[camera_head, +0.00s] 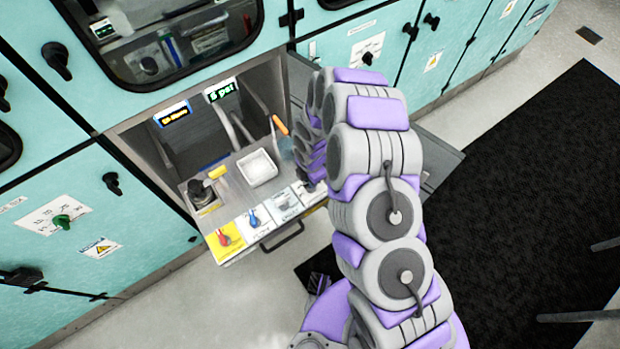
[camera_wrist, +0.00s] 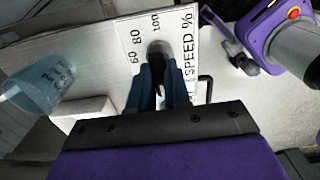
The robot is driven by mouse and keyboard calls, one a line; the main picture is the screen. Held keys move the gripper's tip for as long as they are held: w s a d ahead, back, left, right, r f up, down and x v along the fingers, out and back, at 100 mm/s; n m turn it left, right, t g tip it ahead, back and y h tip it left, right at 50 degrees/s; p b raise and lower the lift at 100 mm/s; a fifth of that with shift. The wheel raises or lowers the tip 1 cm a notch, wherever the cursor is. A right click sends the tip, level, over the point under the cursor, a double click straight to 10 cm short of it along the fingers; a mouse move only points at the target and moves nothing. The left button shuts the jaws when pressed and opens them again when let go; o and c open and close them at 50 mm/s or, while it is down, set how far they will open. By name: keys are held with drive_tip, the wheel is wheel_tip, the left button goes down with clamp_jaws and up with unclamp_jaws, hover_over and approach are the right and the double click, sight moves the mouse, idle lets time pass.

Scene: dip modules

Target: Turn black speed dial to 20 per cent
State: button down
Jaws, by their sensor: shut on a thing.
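The speed dial (camera_wrist: 160,48) shows in the wrist view on a white plate marked "SPEED %" (camera_wrist: 186,45), with 60, 80 and 100 legible. The other numbers are hidden by my gripper. My gripper (camera_wrist: 162,68) is shut on the dial, with its two dark blue fingers on either side of it. The dial's exact pointer position cannot be read. In the head view my arm hides the dial, and part of the white plate (camera_head: 312,192) shows at the right end of the pulled-out panel.
The panel also carries a red knob on a yellow plate (camera_head: 226,240), a blue knob (camera_head: 254,219), a joystick (camera_head: 200,190) and a white tray (camera_head: 257,168). A translucent blue cup (camera_wrist: 40,86) stands left of the dial. A drawer handle (camera_head: 284,237) runs along the front.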

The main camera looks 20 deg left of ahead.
drive_tip(key=shift+w, duration=0.1)
drive_tip(key=c, duration=1.1)
unclamp_jaws()
drive_tip(key=shift+r, duration=0.1)
wheel_tip(320, 180, up, 17)
drive_tip(key=p, duration=0.2)
drive_tip(key=shift+r+p, duration=0.1)
drive_tip(key=shift+p, duration=0.2)
